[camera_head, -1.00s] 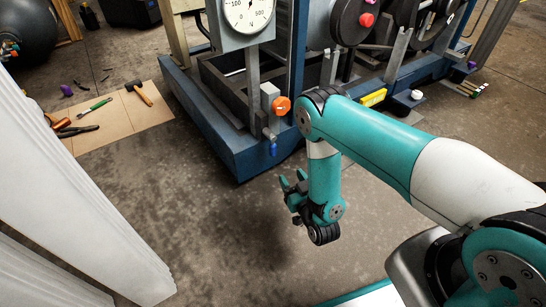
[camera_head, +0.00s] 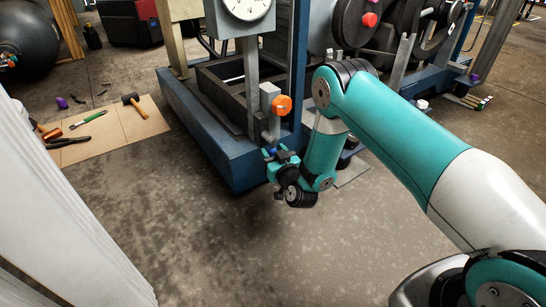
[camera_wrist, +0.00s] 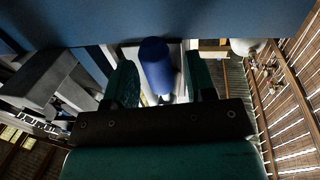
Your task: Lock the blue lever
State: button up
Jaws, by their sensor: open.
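The blue lever (camera_wrist: 156,66) shows in the wrist view as a rounded blue handle between the two fingers of my gripper (camera_wrist: 162,80). The fingers stand apart, one on each side of it, and I cannot tell whether either touches it. In the head view my gripper (camera_head: 280,160) is at the front corner of the compressor's blue frame, just below the orange knob (camera_head: 282,105). Only a small bit of the blue lever (camera_head: 271,153) shows there, partly hidden by the fingers.
The blue base frame (camera_head: 215,150) runs close beside my gripper. A gauge box (camera_head: 238,20) stands above. Tools lie on a cardboard sheet (camera_head: 118,128) at the left. A white corrugated panel (camera_head: 60,210) stands at the near left. The floor in front is clear.

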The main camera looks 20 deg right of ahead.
jog(key=shift+w, duration=0.15)
grip_shut()
